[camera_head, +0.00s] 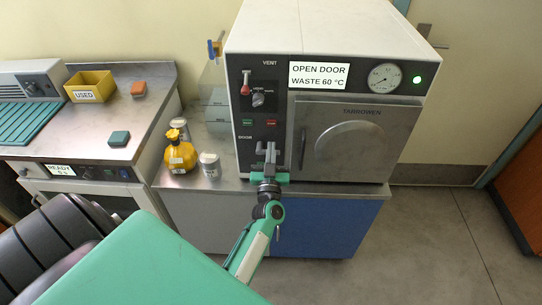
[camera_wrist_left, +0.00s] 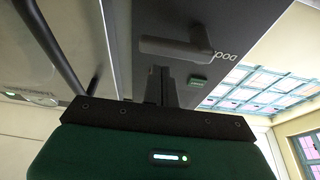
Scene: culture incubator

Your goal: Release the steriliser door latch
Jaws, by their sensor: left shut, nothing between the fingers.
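The steriliser (camera_head: 335,30) stands on a bench, its round-windowed door (camera_head: 352,140) closed. Its display reads "OPEN DOOR WASTE 60 °C". My left gripper (camera_head: 269,156) is upright in front of the panel strip left of the door, below the "DOOR" label. Its fingers (camera_wrist_left: 161,84) are together and empty. In the left wrist view a grey lever latch (camera_wrist_left: 177,48) lies beside the "DOOR" lettering, just beyond the fingertips. I cannot tell whether they touch. In the head view the gripper partly covers that spot. My right gripper is not in view.
A door handle (camera_wrist_left: 56,48) runs along the left of the wrist view. A yellow bottle (camera_head: 180,156) and a metal canister (camera_head: 210,165) stand left of the steriliser. A red-handled vent lever (camera_head: 245,83) is above. Floor at right is clear.

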